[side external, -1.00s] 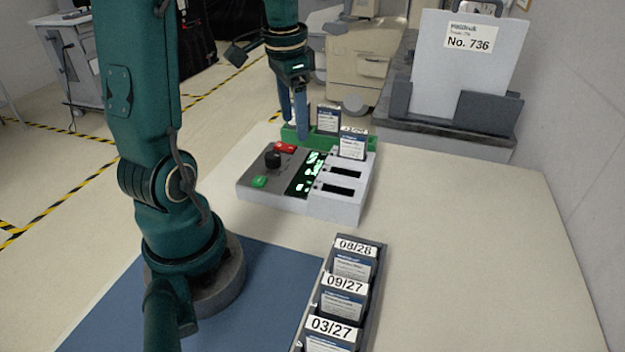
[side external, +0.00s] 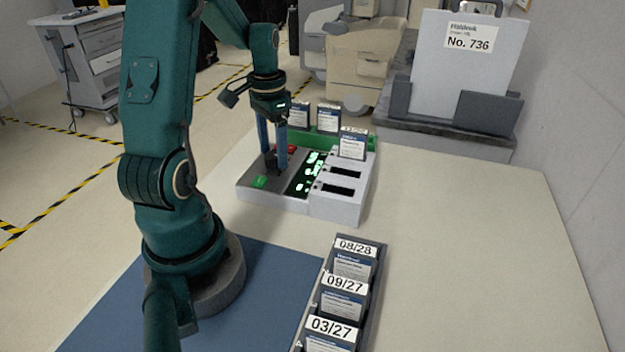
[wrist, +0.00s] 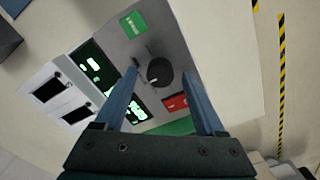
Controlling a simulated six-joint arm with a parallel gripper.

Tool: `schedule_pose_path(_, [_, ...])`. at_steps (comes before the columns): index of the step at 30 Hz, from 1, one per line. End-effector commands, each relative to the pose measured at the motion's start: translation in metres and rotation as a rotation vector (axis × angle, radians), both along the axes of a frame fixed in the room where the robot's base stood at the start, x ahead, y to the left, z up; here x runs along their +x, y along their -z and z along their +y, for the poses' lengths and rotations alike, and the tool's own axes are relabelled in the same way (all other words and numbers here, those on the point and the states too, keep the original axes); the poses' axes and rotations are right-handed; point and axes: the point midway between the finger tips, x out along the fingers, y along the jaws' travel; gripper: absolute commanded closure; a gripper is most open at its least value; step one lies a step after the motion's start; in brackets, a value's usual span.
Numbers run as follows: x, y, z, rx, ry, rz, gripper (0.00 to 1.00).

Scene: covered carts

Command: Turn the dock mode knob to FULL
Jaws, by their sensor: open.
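The dock (side external: 338,205) is a grey and white box on the table with a lit green display (side external: 309,170), slots at right, a green button (side external: 260,182) and a red button (wrist: 175,102). Its black round mode knob (wrist: 159,72) shows in the wrist view between and beyond my fingertips. My gripper (side external: 273,162) is open, pointing down over the knob, with one blue finger on each side. I cannot tell whether the fingers touch it. The FULL marking is too small to read.
A green rack (side external: 325,135) with several labelled cards stands behind the dock. One card (side external: 352,145) stands in the dock's rear slot. A dark tray (side external: 372,270) of dated cards lies in front. The table's right side is clear.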

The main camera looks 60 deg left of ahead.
Motion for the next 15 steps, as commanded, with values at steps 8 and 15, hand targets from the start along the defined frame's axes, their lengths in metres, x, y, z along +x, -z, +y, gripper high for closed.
schedule_pose_path(8, [0.0001, -0.0004, 0.0000, 0.000, 0.000, 0.000, 1.00])
schedule_pose_path(15, [0.0001, -0.0006, 0.0000, 0.000, -0.017, 0.000, 1.00])
